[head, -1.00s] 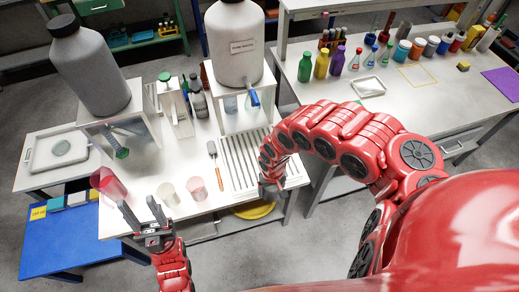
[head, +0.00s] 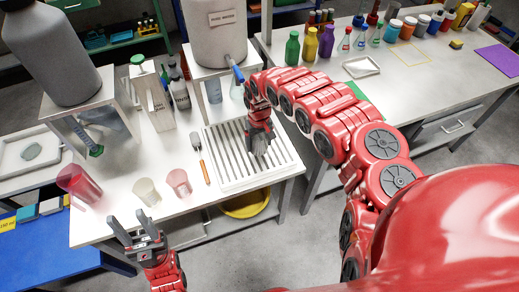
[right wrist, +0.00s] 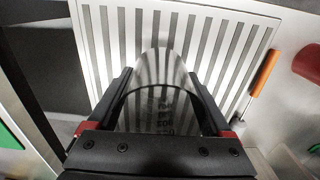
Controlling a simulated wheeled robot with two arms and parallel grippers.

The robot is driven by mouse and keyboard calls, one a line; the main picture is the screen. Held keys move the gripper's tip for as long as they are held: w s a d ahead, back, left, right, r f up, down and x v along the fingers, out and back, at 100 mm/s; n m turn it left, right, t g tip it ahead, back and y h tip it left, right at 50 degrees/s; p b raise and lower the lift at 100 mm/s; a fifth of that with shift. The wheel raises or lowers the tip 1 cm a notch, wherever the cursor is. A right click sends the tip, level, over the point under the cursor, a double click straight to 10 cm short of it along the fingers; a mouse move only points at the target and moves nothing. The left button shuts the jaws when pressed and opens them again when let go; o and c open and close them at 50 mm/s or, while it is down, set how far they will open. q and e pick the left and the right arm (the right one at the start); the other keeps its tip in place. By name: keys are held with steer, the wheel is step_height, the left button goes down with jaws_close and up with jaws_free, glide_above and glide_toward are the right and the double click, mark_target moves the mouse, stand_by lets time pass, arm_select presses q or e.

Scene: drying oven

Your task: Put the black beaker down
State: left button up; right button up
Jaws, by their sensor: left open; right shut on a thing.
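My right gripper (head: 259,143) is over the slatted white drying rack (head: 220,157) in the head view. In the right wrist view, its two fingers are shut on the black beaker (right wrist: 160,105), a see-through dark grey beaker with printed marks. The slats show through and behind the beaker. Whether its base touches the rack cannot be told. In the head view the beaker is mostly hidden by the gripper. My left gripper (head: 133,228) is open and empty, in front of the table's near edge.
A red beaker (head: 78,187), a cream beaker (head: 146,192) and a pink beaker (head: 178,184) stand left of the rack. An orange-handled tool (head: 203,163) lies beside it. A large container (head: 217,35) on a stand with a blue tap (head: 238,75) is behind the rack.

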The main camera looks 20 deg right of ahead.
mark_target(260, 148)
steer(key=shift+w+d+f, duration=0.15)
steer(key=shift+f+p, duration=0.35)
steer(key=shift+f, duration=1.3)
steer(key=shift+f, duration=0.15)
steer(key=o, duration=1.1)
